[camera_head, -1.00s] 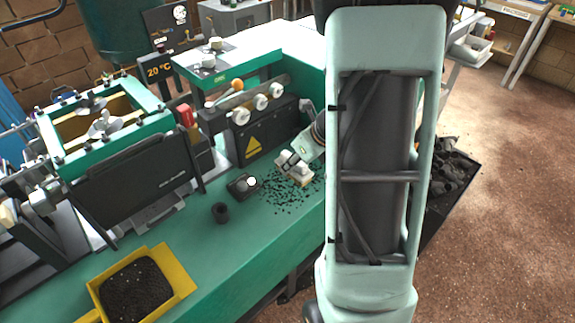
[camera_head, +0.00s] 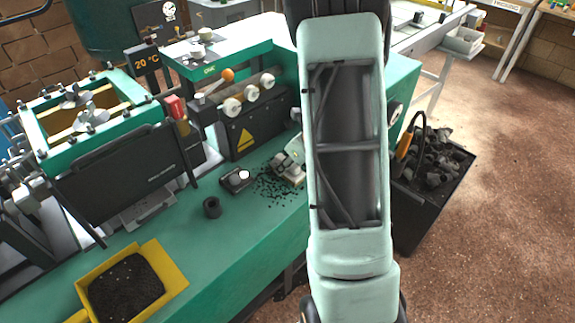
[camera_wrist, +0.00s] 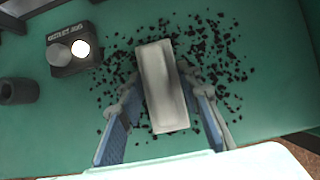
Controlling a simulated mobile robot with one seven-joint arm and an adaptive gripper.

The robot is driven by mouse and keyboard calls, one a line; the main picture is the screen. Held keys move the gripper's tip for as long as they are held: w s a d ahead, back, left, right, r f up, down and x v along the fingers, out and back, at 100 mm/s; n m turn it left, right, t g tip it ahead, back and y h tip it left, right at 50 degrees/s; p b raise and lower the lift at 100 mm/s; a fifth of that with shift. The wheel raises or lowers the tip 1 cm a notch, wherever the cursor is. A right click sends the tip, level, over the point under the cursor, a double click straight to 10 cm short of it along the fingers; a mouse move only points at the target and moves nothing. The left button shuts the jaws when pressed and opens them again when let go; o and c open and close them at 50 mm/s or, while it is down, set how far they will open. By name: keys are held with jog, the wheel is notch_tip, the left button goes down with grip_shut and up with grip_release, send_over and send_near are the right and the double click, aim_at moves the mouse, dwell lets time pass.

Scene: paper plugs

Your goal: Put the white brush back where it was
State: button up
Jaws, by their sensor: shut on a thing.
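The white brush shows as a pale rectangular block (camera_wrist: 162,88) in the wrist view, lying lengthwise between the two blue-padded fingers of my gripper (camera_wrist: 160,98). My gripper is shut on it. In the head view the brush (camera_head: 284,171) is small and partly hidden by my arm, low over the green bench top (camera_head: 225,235) among scattered black granules. Whether its underside touches the bench I cannot tell.
A small black box with a white button (camera_head: 237,180) and a black cup (camera_head: 211,207) stand left of the brush. A yellow scoop of black granules (camera_head: 170,262) lies front left. A machine with white knobs (camera_head: 245,125) stands behind. A black bin (camera_head: 425,225) stands right of the bench.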

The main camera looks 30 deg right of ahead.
jog(key=shift+f, duration=0.15)
jog(key=o, duration=1.1)
jog(key=shift+r, duration=0.2)
jog(key=p+v, duration=0.3)
jog(key=v, duration=0.9)
